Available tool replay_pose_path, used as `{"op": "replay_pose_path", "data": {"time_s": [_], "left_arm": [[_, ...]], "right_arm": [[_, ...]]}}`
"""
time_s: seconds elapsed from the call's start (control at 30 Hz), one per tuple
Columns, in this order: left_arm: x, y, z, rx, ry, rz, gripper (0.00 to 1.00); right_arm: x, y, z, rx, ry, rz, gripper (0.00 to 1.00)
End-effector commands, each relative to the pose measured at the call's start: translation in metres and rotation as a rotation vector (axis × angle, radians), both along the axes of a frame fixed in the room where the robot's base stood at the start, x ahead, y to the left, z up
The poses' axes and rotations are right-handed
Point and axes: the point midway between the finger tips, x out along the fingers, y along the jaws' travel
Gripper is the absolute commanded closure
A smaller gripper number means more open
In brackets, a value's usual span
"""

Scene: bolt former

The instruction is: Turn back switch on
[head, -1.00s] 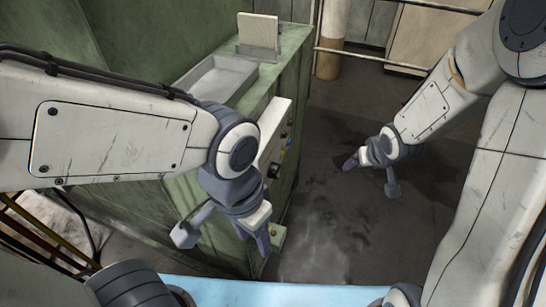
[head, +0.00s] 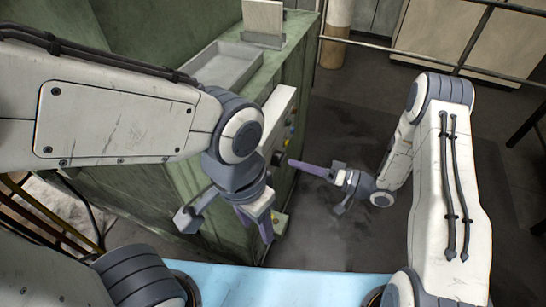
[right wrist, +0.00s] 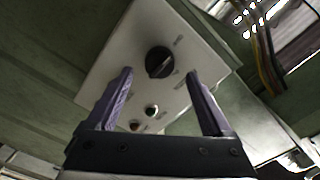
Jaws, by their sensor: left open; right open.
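A pale control panel (head: 281,118) is on the side of the green machine in the head view, seen nearly edge-on. In the right wrist view the panel (right wrist: 140,30) faces me, with a black rotary switch (right wrist: 159,62) near its middle. My right gripper (head: 312,180) is open and points at the panel from the right. In the right wrist view the switch lies between the tips of my right gripper (right wrist: 160,74), which appears apart from it. My left gripper (head: 225,224) is open and empty, low in front of the machine.
Smaller round controls (right wrist: 151,111) sit below the switch between my fingers. A grey tray (head: 224,66) is on top of the green machine (head: 140,45). Rails (head: 400,52) cross at the back. The dark floor (head: 345,110) right of the machine is clear.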

Motion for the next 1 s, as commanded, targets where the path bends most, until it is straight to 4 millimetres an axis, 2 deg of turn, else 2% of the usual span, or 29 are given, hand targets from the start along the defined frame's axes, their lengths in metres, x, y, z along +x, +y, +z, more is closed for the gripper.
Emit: {"op": "replay_pose_path", "data": {"time_s": [0.1, 0.2, 0.5, 0.7, 1.0], "left_arm": [[0.0, 0.0, -0.003, 0.0, 0.0, 0.0, 0.5], [0.0, 0.0, -0.009, -0.001, -0.001, 0.0, 0.5], [0.0, 0.0, -0.043, 0.0, 0.0, -0.001, 0.5], [0.0, 0.0, -0.061, 0.0, 0.0, -0.001, 0.5], [0.0, 0.0, -0.069, 0.0, 0.0, -0.001, 0.5]], "right_arm": [[0.008, 0.032, -0.001, -0.001, -0.002, 0.008, 0.15], [0.015, 0.048, -0.003, -0.013, -0.039, 0.001, 0.15], [0.015, 0.045, -0.005, -0.17, -0.521, -0.002, 0.15], [0.015, 0.044, -0.004, -0.252, -0.774, -0.003, 0.15], [0.015, 0.044, 0.0, -0.3, -0.917, -0.002, 0.15]]}}
